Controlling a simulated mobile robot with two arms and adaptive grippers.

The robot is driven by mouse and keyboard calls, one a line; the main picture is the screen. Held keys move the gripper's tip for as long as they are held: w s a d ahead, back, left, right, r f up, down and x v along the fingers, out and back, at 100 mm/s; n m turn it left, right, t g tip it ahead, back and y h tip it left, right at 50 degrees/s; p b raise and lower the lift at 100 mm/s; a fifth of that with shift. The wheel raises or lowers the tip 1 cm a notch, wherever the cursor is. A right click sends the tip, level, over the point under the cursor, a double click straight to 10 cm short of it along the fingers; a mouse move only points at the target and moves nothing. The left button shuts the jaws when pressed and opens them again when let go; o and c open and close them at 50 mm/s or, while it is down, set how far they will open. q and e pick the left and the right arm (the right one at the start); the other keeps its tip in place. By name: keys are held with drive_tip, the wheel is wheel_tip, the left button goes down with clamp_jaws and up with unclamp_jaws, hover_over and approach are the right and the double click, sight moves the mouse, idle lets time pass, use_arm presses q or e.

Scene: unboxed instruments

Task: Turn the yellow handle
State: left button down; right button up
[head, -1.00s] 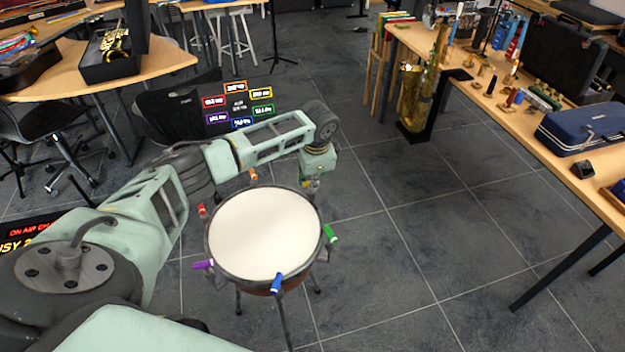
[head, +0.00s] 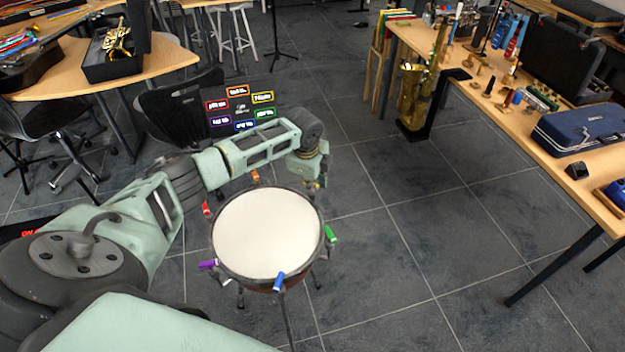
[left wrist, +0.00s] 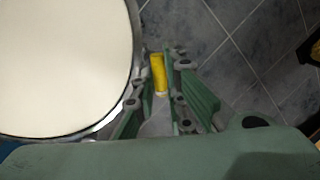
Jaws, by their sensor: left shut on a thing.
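The drum (head: 267,233) has a round white head and coloured handles around its rim. The yellow handle (left wrist: 158,72) stands out beside the rim in the left wrist view. It lies between the fingers of my left gripper (left wrist: 157,85), which is shut on it. In the head view my left gripper (head: 312,184) is at the drum's far right rim, and it mostly hides the yellow handle there. The drum head (left wrist: 62,62) fills the upper left of the left wrist view. My right gripper is in neither view.
Other handles on the rim are red (head: 206,208), orange (head: 255,177), green (head: 330,234), blue (head: 279,281) and purple (head: 208,263). A panel of coloured labels (head: 241,108) shows behind my arm. A table (head: 560,165) with instruments is at right. Floor right of the drum is clear.

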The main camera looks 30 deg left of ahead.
use_arm(q)
drive_tip(key=m, duration=0.3)
drive_tip(key=shift+m+h+b, duration=0.3)
drive_tip(key=shift+h+b, duration=0.05)
drive_tip(key=shift+h, duration=0.05)
drive_tip(key=shift+a+m+h+b, duration=0.1)
drive_tip(key=shift+m+h+b, duration=0.4)
drive_tip(key=shift+m, duration=1.4)
drive_tip(key=shift+r, duration=0.1)
drive_tip(key=c, duration=1.8)
unclamp_jaws()
drive_tip(key=shift+s, duration=0.1)
drive_tip(key=v, duration=1.2)
